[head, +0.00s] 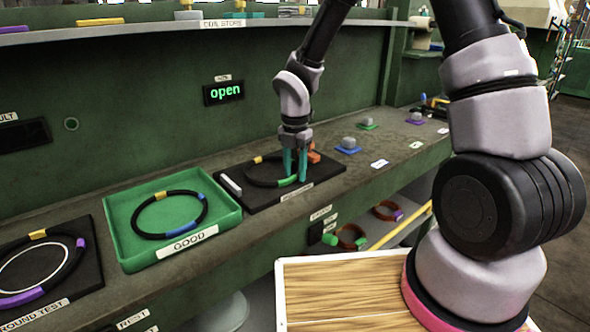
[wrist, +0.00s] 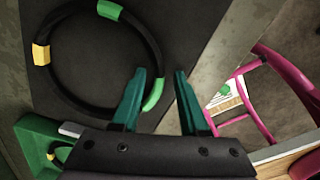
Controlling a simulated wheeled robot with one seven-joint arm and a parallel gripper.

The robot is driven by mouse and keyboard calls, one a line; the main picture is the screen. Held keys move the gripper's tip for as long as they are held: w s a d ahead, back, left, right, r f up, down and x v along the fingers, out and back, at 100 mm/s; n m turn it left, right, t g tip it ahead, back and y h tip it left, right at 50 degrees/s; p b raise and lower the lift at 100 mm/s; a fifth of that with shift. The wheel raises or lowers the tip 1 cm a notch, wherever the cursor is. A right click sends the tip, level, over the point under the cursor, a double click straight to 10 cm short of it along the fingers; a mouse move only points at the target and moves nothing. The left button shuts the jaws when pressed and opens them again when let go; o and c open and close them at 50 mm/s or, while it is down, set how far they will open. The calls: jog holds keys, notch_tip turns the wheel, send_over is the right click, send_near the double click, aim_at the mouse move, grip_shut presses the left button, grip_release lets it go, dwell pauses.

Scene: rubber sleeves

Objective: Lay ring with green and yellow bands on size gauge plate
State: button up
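The black ring with green and yellow bands (head: 251,181) lies on a black plate (head: 240,201) in the middle of the bench. In the wrist view the ring (wrist: 55,80) shows one yellow band at left and green bands at top and right. My gripper (head: 296,180) is low over the ring's right side. In the wrist view my gripper (wrist: 159,74) has its teal fingers wide apart. The right green band shows between them, closer to the left finger; contact cannot be told. The plate's label is too small to read, so I cannot tell whether it is the size gauge plate.
A green GOOD tray (head: 122,222) holds a ring with yellow and blue bands. A ROUND TEST plate (head: 82,281) at far left bears another ring. A white bar (head: 230,184) and an orange part (head: 313,153) sit by the middle plate. Small coloured pads lie to the right.

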jog(key=s+d+r+m+t, duration=0.1)
jog(key=d+r+m, duration=0.2)
jog(key=r, duration=0.6)
jog(key=d+r+m, duration=0.2)
jog(key=r+m, duration=0.1)
jog(key=r, duration=0.6)
jog(key=s+d+r+m+t+y, duration=0.1)
jog(key=s+d+r+m+t, duration=0.2)
jog(key=m, duration=1)
jog(key=s+d+r+m+t+y, duration=0.1)
jog(key=s+d+r+m+t, duration=0.2)
jog(key=s+d+r+m, duration=0.7)
jog(key=s+m, duration=0.1)
jog(key=m, duration=0.2)
jog(key=shift+d+r+m, duration=0.2)
jog(key=shift+d+m, duration=0.1)
jog(key=shift+s, duration=0.15)
